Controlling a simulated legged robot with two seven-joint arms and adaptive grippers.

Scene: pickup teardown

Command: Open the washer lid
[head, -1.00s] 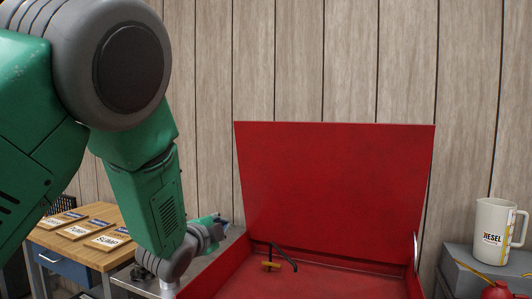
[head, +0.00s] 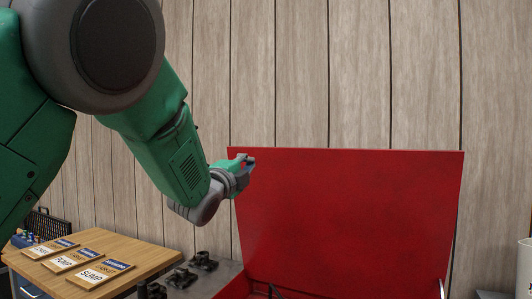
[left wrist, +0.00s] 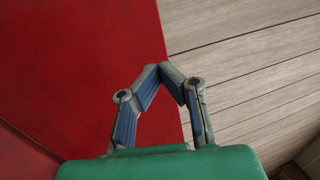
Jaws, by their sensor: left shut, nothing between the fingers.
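The red washer lid (head: 345,215) stands raised, close to upright, against the wood-plank wall in the head view. It fills the left half of the left wrist view (left wrist: 75,70). Only a strip of the red washer tub (head: 290,288) shows below it. My left gripper (head: 248,160) is by the lid's upper left corner. In the left wrist view, the fingertips (left wrist: 161,72) meet with nothing between them, near the lid's edge; I cannot tell whether they touch it. My right gripper is in neither view.
A wooden table (head: 150,257) at the left holds several labelled plaques. Dark metal parts (head: 190,270) sit on a grey surface left of the washer. A pale jug (head: 525,265) is cut off at the right edge. The wall is close behind the lid.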

